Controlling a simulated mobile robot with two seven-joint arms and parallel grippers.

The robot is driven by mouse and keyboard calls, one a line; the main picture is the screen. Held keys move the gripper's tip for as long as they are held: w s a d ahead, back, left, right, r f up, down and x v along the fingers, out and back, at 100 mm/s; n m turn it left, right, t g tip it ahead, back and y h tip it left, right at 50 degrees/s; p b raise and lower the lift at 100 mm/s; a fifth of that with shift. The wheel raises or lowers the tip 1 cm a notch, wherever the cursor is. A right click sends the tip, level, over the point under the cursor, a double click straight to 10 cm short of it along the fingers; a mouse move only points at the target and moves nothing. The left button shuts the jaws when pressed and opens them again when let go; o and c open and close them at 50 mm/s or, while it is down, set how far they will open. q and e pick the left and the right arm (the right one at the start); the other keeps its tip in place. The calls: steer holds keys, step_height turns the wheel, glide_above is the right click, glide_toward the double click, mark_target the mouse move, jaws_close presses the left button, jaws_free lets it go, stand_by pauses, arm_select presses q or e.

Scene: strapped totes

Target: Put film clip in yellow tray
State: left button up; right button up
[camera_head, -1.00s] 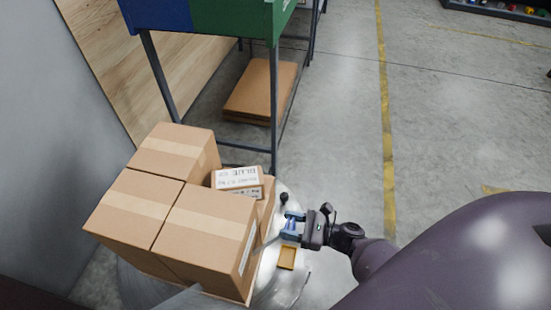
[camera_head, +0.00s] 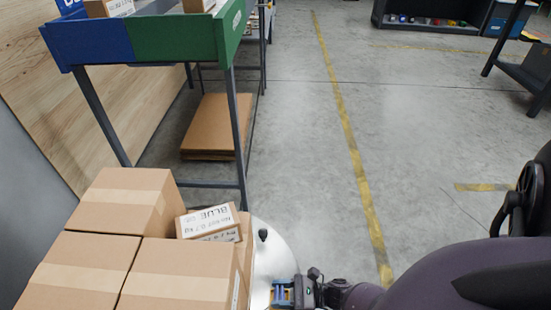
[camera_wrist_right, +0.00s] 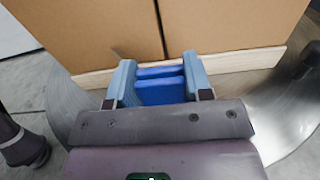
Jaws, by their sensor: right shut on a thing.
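My right gripper (camera_head: 284,292) is at the bottom edge of the head view, beside the stacked cartons. In the right wrist view its light blue fingers (camera_wrist_right: 161,82) are shut on a blue piece (camera_wrist_right: 160,91), which looks like the film clip. The piece sits between the fingers, in front of the cartons. In the head view it is too small to tell apart from the fingers. I cannot make out the yellow tray now. My left gripper is not in view.
Taped cartons (camera_head: 82,262) are stacked at lower left, with a smaller box labelled BLUE (camera_head: 208,220) beside them.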

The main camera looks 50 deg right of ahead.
mark_target(281, 298)
step_height(281, 298, down, 4)
steer(key=shift+s+f+b, duration=0.1)
steer(key=shift+b, duration=1)
steer(key=shift+f, duration=0.1)
steer(key=shift+w, duration=0.2)
steer(key=o, duration=0.9)
steer(key=shift+f, duration=0.1)
steer(key=shift+s+d, duration=0.2)
steer(key=shift+s, duration=0.05)
steer(key=v, duration=1.1)
steer(key=shift+s+d, duration=0.15)
steer(key=shift+s, duration=0.05)
